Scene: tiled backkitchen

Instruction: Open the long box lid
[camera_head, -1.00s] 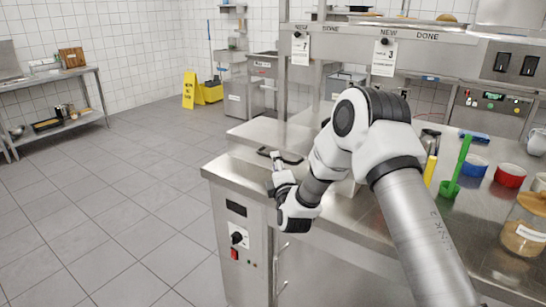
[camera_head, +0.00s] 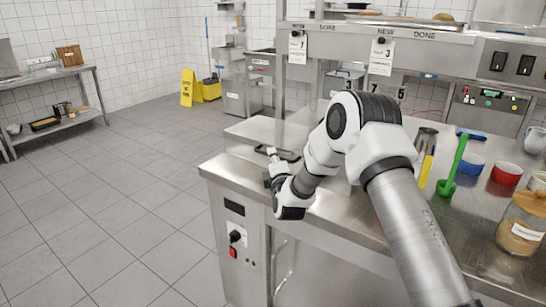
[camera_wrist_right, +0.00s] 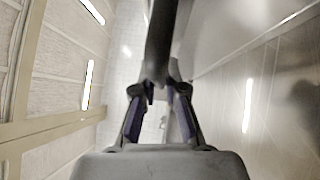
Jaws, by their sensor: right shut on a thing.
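The long box is a low steel box on the near left end of the steel counter. Its flat lid (camera_head: 262,129) has a dark bar handle (camera_head: 288,156) along the front edge. My right gripper (camera_head: 272,158) is at the left part of this handle and shut on it. In the right wrist view, the dark handle (camera_wrist_right: 160,45) runs between the two fingers of the right gripper (camera_wrist_right: 160,88). My right arm hides the right part of the box. I cannot tell whether the lid is raised. My left gripper is not in view.
On the counter at right are a green spoon (camera_head: 453,165), a blue bowl (camera_head: 472,163), a red bowl (camera_head: 506,173) and a jar (camera_head: 522,222). A steel shelf (camera_head: 430,48) hangs above. The floor (camera_head: 110,200) at left is clear.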

